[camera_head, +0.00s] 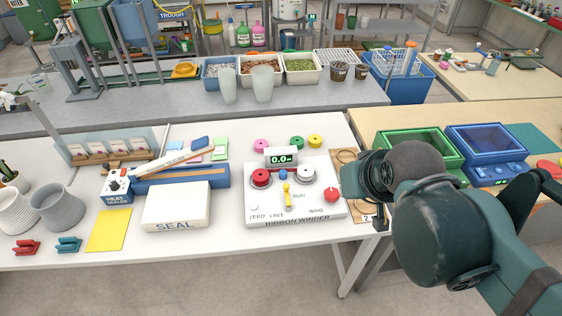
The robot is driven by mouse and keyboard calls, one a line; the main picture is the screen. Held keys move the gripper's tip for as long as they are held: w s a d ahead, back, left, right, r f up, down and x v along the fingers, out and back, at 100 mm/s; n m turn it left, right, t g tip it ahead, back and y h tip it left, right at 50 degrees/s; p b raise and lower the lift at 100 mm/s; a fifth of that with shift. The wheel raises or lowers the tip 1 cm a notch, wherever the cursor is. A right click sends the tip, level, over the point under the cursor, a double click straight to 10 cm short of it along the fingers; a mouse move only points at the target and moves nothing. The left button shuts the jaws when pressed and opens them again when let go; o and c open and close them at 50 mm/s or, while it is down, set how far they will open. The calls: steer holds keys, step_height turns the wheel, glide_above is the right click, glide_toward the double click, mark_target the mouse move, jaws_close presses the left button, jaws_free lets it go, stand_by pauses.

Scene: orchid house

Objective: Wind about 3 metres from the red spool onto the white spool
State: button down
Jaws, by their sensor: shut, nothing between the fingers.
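The white ribbon winder (310,213) stands on the white bench. The red spool (261,179) is at its left and the white spool (306,176) to the right, with a small blue part (283,174) between them. The display (281,160) above reads 0.0, with a small unit mark. A yellow lever (288,196) stands near the FREE and RUN labels; its setting is unclear. The red WIND knob (331,194) is at the right, the ZERO button (254,206) at the left. My gripper (380,222) is shut and empty, right of the winder, apart from the knob.
Pink, green and yellow spools (297,142) lie behind the winder. A white SEAL box (177,206) and heat sealer (118,186) stand left. Green (408,160) and blue (487,150) bins stand right, beyond my arm. The bench front before the winder is clear.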

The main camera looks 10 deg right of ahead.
steer(key=c, duration=3.2)
jaws_free()
steer(key=o, duration=1.5)
steer(key=shift+w, duration=0.35)
steer(key=shift+c, duration=0.2)
steer(key=w+d+f+n+g+p, duration=0.1)
steer(key=w+f+n+g+p, duration=0.1)
steer(key=w+f+n, duration=0.1)
steer(key=w+d+f+n+g+p, duration=0.1)
steer(key=w+f+n+g+p, duration=0.1)
steer(key=w+f, duration=0.4)
steer(key=w+d+f+n+g+p, duration=0.1)
steer(key=w+f+n+g+p, duration=0.1)
steer(key=w+f+n+g, duration=0.1)
steer(key=shift+w+d+f+n+p, duration=0.2)
steer(key=shift+w+f+n+p, duration=0.15)
steer(key=shift+w+f, duration=0.65)
steer(key=shift+f, duration=0.2)
